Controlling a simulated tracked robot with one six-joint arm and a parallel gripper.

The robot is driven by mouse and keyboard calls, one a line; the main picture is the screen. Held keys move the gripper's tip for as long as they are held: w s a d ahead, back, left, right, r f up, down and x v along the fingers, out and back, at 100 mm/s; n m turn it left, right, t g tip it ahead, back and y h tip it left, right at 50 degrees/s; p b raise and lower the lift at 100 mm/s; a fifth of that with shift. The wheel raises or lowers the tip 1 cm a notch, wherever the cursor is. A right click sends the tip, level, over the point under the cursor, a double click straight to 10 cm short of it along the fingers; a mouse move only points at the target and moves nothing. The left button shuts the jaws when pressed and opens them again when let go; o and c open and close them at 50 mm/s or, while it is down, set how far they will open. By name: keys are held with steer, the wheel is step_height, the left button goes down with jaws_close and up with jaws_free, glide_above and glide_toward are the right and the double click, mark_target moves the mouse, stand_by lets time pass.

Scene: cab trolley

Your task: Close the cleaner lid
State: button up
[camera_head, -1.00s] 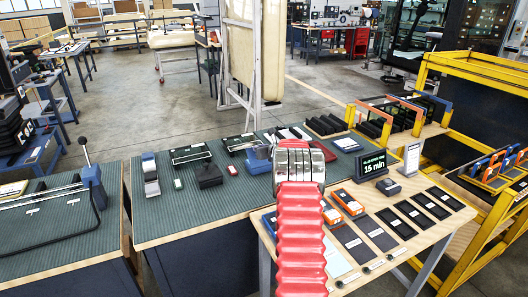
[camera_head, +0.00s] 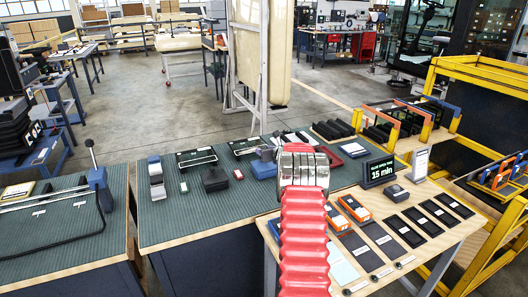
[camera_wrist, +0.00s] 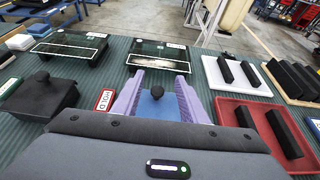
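No lid is marked as the cleaner's, and I cannot tell for sure which one it is. A blue box with a black knob (camera_wrist: 157,98) lies ahead of my wrist; in the head view it (camera_head: 263,168) sits on the green ribbed bench, partly hidden by my arm. My gripper (camera_wrist: 161,76) has its two purple fingers apart on either side of the blue box and its knob, with nothing clearly held.
Two black-framed trays (camera_wrist: 157,55) lie beyond. A red tray (camera_wrist: 268,128) with black bars and a white tray (camera_wrist: 235,77) are at the right. A "HOLD" tag (camera_wrist: 104,99) lies left of the fingers. A timer sign (camera_head: 379,170) and yellow rack (camera_head: 480,72) stand right.

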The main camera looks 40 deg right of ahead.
steer(key=shift+s, duration=0.1)
steer(key=v, duration=1.3)
steer(key=shift+s, duration=0.3)
steer(key=shift+w+a+n, duration=0.1)
steer(key=shift+a+n, duration=0.05)
steer(key=shift+n, duration=0.15)
stand_by(0.4)
steer(key=s+a+f+n+g+y, duration=0.1)
steer(key=s+a+f+n+y, duration=0.1)
steer(key=a+f+n+y, duration=0.45)
steer(key=s+a+r+n+g, duration=0.2)
steer(key=a+n, duration=0.3)
steer(key=a, duration=0.3)
steer(key=s+a+r+n+g+y, duration=0.1)
steer(key=s+a+n, duration=0.1)
steer(key=a+n, duration=0.5)
steer(key=s+a+r+n+g, duration=0.2)
steer(key=s+a+n, duration=0.1)
steer(key=a, duration=0.7)
steer(key=s+a+r+n+h, duration=0.1)
steer(key=s+a+r+n, duration=0.4)
steer(key=s+a+n, duration=0.4)
steer(key=s+a+r+n+h, duration=0.1)
steer(key=s+a+r+n, duration=0.5)
steer(key=a, duration=1)
steer(key=s+n, duration=0.3)
steer(key=s, duration=0.2)
steer(key=shift+s+a+g, duration=0.15)
steer(key=shift+a+g, duration=0.25)
